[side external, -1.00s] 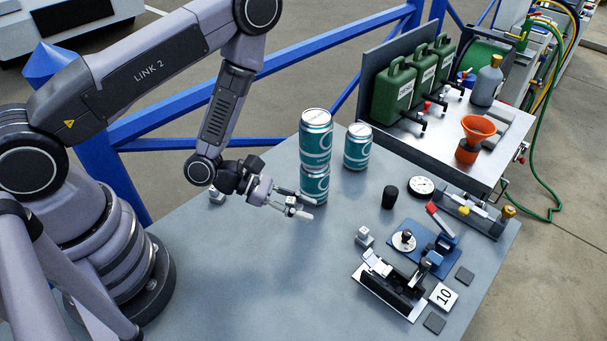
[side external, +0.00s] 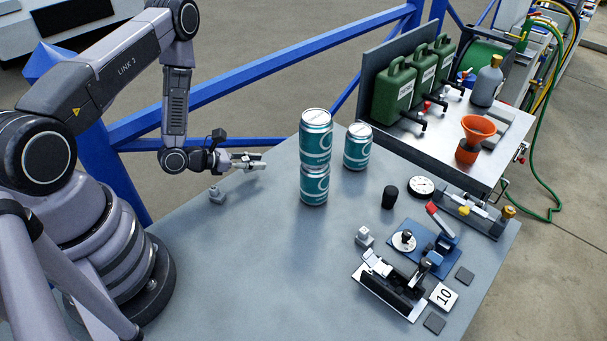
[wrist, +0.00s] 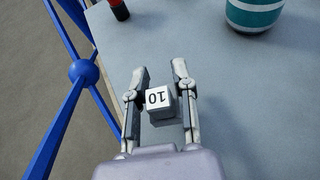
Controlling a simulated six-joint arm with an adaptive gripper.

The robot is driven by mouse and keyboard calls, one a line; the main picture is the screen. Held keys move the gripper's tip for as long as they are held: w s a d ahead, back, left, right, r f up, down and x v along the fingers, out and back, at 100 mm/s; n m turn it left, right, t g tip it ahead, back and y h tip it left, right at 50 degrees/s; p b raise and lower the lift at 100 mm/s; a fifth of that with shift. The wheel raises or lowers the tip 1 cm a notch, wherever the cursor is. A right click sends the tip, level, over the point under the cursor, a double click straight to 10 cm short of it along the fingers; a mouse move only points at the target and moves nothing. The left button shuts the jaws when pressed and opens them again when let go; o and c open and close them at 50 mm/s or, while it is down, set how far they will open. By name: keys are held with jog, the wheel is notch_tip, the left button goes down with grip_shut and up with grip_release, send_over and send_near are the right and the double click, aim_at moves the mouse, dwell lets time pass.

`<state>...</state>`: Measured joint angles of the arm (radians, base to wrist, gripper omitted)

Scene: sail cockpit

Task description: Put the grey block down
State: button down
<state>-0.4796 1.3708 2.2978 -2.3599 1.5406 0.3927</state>
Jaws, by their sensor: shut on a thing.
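The grey block (wrist: 162,110) has a white face marked 10, which looks upside down in the wrist view. It sits between the two fingers of my gripper (wrist: 159,88), which is shut on it. In the side view my gripper (side external: 250,161) is near the table's back left edge, left of the stacked cans. It points right and appears to be above the grey table (side external: 265,265). The block is too small to make out clearly there.
Two stacked teal cans (side external: 315,140) stand right of my gripper, with another can (side external: 357,148) beyond them. A blue-based device (side external: 425,245) and a black clamp (side external: 392,287) stand at right. The table's middle front is clear.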

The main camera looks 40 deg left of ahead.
aim_at(257, 176)
jog(key=shift+f, duration=1.35)
jog(key=shift+f, duration=0.2)
jog(key=c, duration=0.9)
grip_release()
